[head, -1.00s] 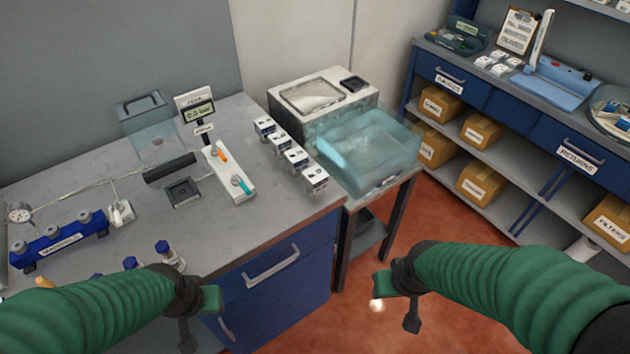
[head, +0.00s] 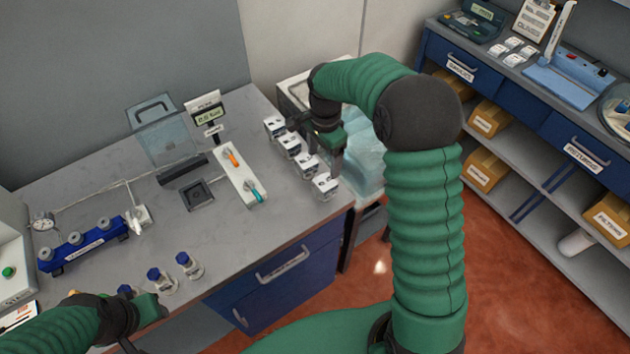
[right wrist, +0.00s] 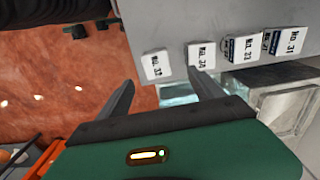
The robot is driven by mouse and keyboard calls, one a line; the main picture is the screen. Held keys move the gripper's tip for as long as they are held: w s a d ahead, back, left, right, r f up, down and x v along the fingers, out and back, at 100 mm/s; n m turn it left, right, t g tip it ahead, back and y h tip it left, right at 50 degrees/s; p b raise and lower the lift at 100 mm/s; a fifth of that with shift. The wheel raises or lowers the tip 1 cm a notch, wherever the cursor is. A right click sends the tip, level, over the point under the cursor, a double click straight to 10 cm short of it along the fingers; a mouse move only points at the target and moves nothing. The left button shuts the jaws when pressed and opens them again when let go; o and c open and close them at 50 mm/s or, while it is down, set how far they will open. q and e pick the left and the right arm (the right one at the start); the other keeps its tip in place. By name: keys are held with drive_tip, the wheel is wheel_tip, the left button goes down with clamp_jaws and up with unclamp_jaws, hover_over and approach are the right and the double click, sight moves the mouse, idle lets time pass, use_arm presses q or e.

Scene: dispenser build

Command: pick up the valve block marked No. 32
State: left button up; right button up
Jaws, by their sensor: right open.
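Several white valve blocks stand in a row along the bench's right edge. The end block nearest the front corner (head: 326,186) appears to read No. 32 in the right wrist view (right wrist: 156,65). Beside it there is a block whose label I cannot read surely (right wrist: 201,55), then another hard to read (right wrist: 238,50), and No. 31 (right wrist: 285,43) at the far end. My right gripper (head: 327,156) is open and empty above the row's right side; in its wrist view its fingers (right wrist: 162,82) point toward the No. 32 block, apart from it. My left gripper (head: 147,318) is low left, its jaws unclear.
A translucent blue bin (head: 365,160) is beside the row, partly behind my right arm. A white holder with screwdrivers (head: 238,175) lies left of the row. Bottles with blue caps (head: 188,266) stand near the bench front. The bench between is clear.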

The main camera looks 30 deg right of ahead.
sight(326, 182)
wheel_tip(326, 182, down, 8)
drive_tip(key=shift+w+r+p, duration=0.15)
drive_tip(key=shift+p, duration=0.25)
drive_tip(key=shift+f, duration=0.4)
drive_tip(key=f, duration=0.1)
drive_tip(key=f+p, duration=0.1)
drive_tip(key=s+f, duration=0.1)
drive_tip(key=f, duration=0.1)
drive_tip(key=shift+s+d+p, duration=0.1)
drive_tip(key=shift+d+p, duration=0.15)
drive_tip(key=shift+p, duration=0.1)
drive_tip(key=shift+f, duration=0.4)
drive_tip(key=shift+a, duration=0.1)
drive_tip(key=c, duration=0.4)
clamp_jaws()
drive_tip(key=shift+r, duration=0.1)
